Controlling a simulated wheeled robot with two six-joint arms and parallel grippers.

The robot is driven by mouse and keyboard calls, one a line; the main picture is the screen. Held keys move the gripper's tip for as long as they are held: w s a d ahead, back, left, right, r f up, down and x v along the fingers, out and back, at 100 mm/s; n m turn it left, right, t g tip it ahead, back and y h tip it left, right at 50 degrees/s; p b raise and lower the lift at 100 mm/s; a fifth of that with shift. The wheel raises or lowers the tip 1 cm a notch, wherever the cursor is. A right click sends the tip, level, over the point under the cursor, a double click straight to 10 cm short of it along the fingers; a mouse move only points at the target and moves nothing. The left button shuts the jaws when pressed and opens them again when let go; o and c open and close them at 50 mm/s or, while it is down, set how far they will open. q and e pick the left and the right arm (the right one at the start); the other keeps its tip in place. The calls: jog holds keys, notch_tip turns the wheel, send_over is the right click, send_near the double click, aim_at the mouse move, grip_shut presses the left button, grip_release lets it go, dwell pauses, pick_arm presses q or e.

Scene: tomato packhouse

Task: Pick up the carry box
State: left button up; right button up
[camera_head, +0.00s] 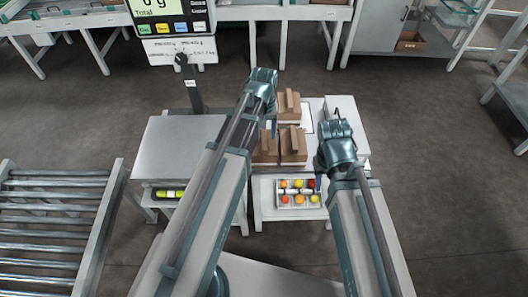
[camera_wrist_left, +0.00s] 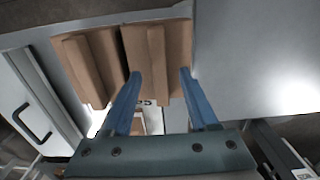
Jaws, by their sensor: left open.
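Three brown cardboard carry boxes with raised middle handles stand on a low white bench in the head view: one at the back (camera_head: 288,113), one at front left (camera_head: 263,157) and one at front right (camera_head: 295,153). In the left wrist view, a right-hand box (camera_wrist_left: 170,60) and a left-hand box (camera_wrist_left: 88,72) stand side by side. My left gripper (camera_head: 273,127) is above the boxes; its blue fingers (camera_wrist_left: 160,73) are open, with the right-hand box's handle seen between them, and hold nothing. My right gripper (camera_head: 318,183) is right of the boxes; its jaw state is unclear.
A white tray (camera_head: 299,206) of coloured tomatoes sits on the bench's front shelf. A grey-topped table (camera_head: 178,145) with a scale display (camera_head: 172,20) stands to the left, beside a roller conveyor (camera_head: 50,225). Open floor (camera_head: 440,150) lies to the right.

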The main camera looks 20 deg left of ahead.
pick_arm(q)
jog(key=shift+f+b, duration=0.45)
jog(key=shift+f, duration=0.45)
jog(key=shift+r, duration=0.1)
jog(key=shift+c, duration=0.3)
grip_shut()
